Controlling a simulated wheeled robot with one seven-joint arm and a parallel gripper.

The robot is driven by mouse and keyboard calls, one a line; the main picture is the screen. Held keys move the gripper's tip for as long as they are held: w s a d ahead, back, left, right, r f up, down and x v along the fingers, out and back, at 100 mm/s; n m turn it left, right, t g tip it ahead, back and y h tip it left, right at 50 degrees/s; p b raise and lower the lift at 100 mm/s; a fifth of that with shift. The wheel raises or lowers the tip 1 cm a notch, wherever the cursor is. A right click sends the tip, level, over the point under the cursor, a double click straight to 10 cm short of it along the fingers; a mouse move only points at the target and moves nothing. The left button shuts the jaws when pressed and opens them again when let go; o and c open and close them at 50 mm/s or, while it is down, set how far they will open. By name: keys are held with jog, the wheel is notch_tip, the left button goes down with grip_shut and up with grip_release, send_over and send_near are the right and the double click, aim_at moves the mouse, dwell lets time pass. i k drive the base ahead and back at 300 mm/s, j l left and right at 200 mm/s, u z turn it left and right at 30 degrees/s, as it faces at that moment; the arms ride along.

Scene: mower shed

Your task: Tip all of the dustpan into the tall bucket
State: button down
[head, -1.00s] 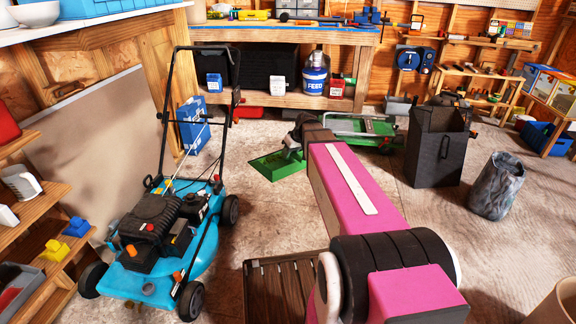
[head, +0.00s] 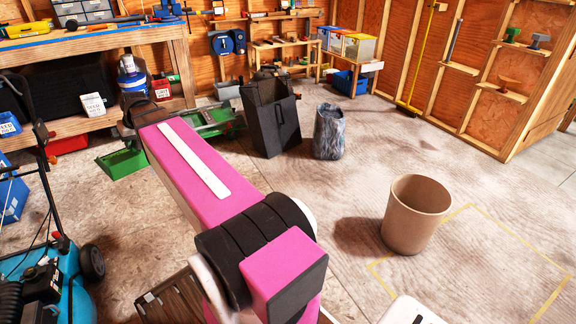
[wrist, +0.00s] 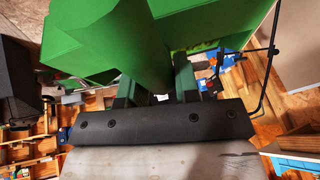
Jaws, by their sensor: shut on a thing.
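The green dustpan (head: 122,162) hangs out at the far end of my arm, left of centre in the head view. In the wrist view the dustpan (wrist: 210,25) fills the top, and its handle runs between the fingers. My gripper (wrist: 155,88) is shut on that handle. In the head view my arm largely hides the gripper. What lies in the pan cannot be seen. A tall tan bucket (head: 412,222) stands upright on the floor at the right, well apart from the dustpan. Its inside is only partly visible.
A tall black bin (head: 271,120) and a grey mottled bin (head: 328,135) stand behind my arm. A green machine (head: 215,121) is near the workbench (head: 90,45). A blue mower (head: 70,285) is at lower left. Floor around the tan bucket is clear, with yellow lines (head: 510,243).

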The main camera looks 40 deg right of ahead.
aim_at(416, 204)
jog(key=z, duration=2)
jog(key=i+l+z, duration=0.2)
jog(key=l, duration=0.2)
jog(key=i+l+z, duration=0.2)
jog(key=l, duration=0.15)
